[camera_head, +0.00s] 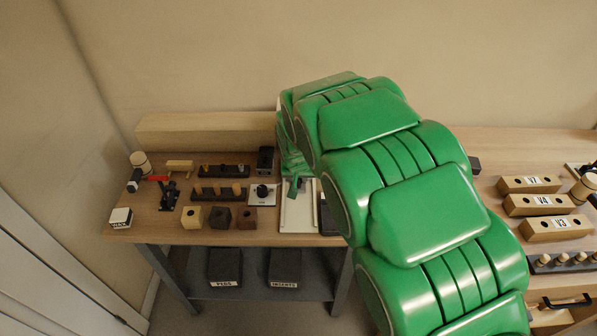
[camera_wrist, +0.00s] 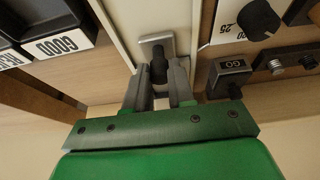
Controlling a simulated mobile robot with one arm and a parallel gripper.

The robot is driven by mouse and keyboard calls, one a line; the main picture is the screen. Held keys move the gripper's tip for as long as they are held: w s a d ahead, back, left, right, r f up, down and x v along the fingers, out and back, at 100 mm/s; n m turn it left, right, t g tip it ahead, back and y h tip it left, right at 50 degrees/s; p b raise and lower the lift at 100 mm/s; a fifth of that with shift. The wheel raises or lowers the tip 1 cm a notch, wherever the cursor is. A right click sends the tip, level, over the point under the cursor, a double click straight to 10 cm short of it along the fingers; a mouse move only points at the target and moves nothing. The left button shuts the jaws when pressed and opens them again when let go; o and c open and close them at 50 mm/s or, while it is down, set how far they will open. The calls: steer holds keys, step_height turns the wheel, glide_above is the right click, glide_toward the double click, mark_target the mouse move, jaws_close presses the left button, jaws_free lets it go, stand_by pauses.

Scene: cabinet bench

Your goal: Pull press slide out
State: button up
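The press slide shows in the wrist view as a grey metal plate (camera_wrist: 148,46) with an upright black knob (camera_wrist: 158,66), set in a pale track (camera_wrist: 126,22). In the head view the pale track (camera_head: 298,212) runs toward the front edge of the left bench. My gripper (camera_wrist: 160,80) has its two grey fingers on either side of the black knob, very close to it. Whether they press on it is unclear. In the head view my green arm covers the far end of the track and most of the gripper.
A GO button box (camera_wrist: 230,76) and a dial plate (camera_wrist: 246,22) stand close to the right of the fingers in the wrist view. Black labelled bins (camera_wrist: 62,38) lie to the left. Wooden blocks and peg racks (camera_head: 219,190) crowd the bench left of the track.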

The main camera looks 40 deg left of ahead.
steer(key=shift+s+d+g+h, duration=0.7)
steer(key=shift+s+d, duration=0.5)
steer(key=shift+s, duration=0.1)
steer(key=shift+s+d, duration=0.1)
steer(key=shift+s+d+g+h, duration=0.8)
steer(key=shift+s+d, duration=0.35)
steer(key=shift+s+d+r, duration=0.1)
steer(key=shift+s+d, duration=1.05)
steer(key=shift+s, duration=0.05)
steer(key=shift+s+d, duration=0.1)
steer(key=shift+d, duration=0.05)
steer(key=shift+s+d, duration=0.4)
steer(key=shift+s, duration=0.05)
